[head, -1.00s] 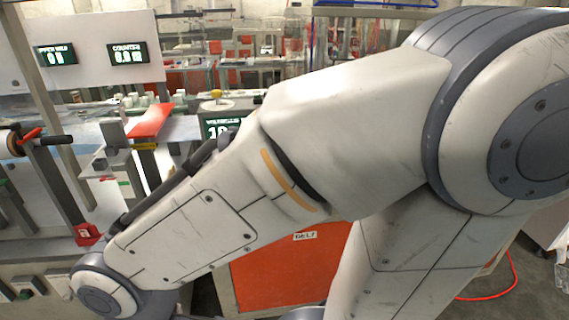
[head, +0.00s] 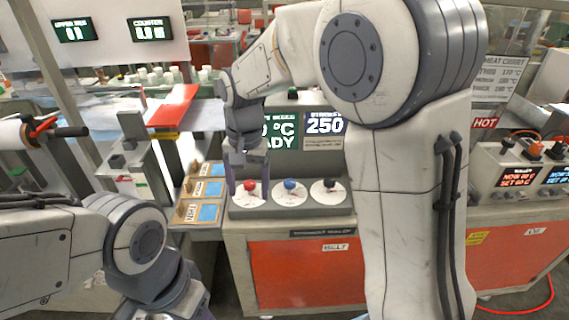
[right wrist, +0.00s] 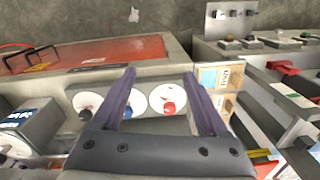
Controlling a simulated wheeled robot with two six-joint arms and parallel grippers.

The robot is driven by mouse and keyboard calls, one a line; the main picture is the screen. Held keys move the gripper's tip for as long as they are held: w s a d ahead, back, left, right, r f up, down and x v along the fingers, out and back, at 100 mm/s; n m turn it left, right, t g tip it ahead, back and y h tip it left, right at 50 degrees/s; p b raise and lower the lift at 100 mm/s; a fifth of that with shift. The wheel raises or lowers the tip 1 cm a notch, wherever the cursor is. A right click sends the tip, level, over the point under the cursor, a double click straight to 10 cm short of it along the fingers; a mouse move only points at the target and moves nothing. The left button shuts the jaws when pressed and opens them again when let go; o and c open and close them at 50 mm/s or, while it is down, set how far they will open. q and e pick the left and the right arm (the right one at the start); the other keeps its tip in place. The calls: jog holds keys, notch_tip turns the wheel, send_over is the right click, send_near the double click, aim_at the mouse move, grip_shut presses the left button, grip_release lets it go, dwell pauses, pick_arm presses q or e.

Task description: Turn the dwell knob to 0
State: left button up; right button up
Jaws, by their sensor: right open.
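A grey panel (head: 290,209) carries a row of three knobs on white round dials. The red knob (head: 250,186) is at the left, the blue knob (head: 290,184) in the middle and the black knob (head: 328,183) at the right. I cannot read which is the dwell knob, nor their settings. My right gripper (head: 249,188) is open above the row's left end, fingers pointing down.
Displays (head: 325,123) stand behind the panel, one reading 250. Wooden blocks with blue labels (head: 209,189) lie left of the dials. Orange cabinet doors (head: 305,272) are below. A heater box (head: 520,165) stands at right.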

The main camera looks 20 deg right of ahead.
jog(key=w+d+m+p, duration=0.1)
jog(key=w+d+m, duration=0.5)
jog(key=w+d, duration=0.25)
jog(key=m, duration=0.3)
send_near(290, 181)
jog(key=f+p, duration=0.1)
jog(key=f, duration=0.3)
jog(key=f+p, duration=0.1)
jog(key=f, duration=0.3)
jog(key=shift+a+f, duration=0.2)
jog(key=shift+f, duration=0.05)
grip_shut()
